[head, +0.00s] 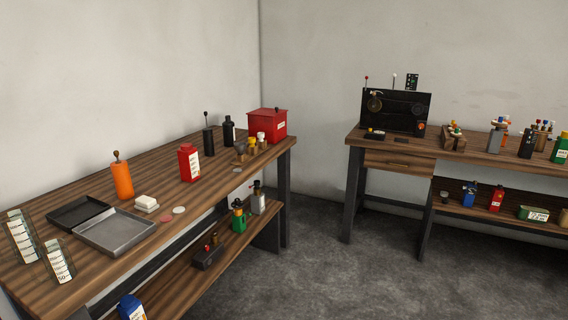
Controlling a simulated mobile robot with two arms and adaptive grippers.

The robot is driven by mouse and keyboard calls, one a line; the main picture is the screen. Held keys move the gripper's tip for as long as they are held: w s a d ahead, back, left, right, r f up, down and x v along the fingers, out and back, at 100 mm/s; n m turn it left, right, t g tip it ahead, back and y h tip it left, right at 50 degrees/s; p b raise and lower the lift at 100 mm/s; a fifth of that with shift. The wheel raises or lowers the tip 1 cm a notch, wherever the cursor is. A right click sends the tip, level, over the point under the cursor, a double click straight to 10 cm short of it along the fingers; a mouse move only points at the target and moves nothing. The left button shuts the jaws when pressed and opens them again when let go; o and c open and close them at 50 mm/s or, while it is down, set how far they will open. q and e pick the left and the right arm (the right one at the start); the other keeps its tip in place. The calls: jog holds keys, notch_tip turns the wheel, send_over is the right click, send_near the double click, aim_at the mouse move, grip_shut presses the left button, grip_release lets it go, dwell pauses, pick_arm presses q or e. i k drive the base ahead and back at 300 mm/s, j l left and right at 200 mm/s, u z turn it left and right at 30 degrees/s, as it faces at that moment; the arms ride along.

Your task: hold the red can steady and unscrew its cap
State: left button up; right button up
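A red can (187,166) with a white label stands upright near the middle of the left workbench (215,190). Its top narrows to a reddish part that looks like a cap, too small to make out clearly. A second red container (496,200) with a pale label stands on the lower shelf of the right workbench. Neither of my grippers shows in the head view, and nothing touches the can on the left bench.
The grey floor (330,270) between the benches is clear.

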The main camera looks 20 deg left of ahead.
aim_at(188, 161)
jog(key=i+u, duration=0.3)
jog(key=i, duration=0.15)
jog(key=i+u, duration=0.35)
jog(key=i+l+u, duration=0.3)
jog(key=i, duration=0.15)
jog(key=i+l+u, duration=0.35)
jog(key=i+j, duration=0.05)
jog(key=j, duration=0.05)
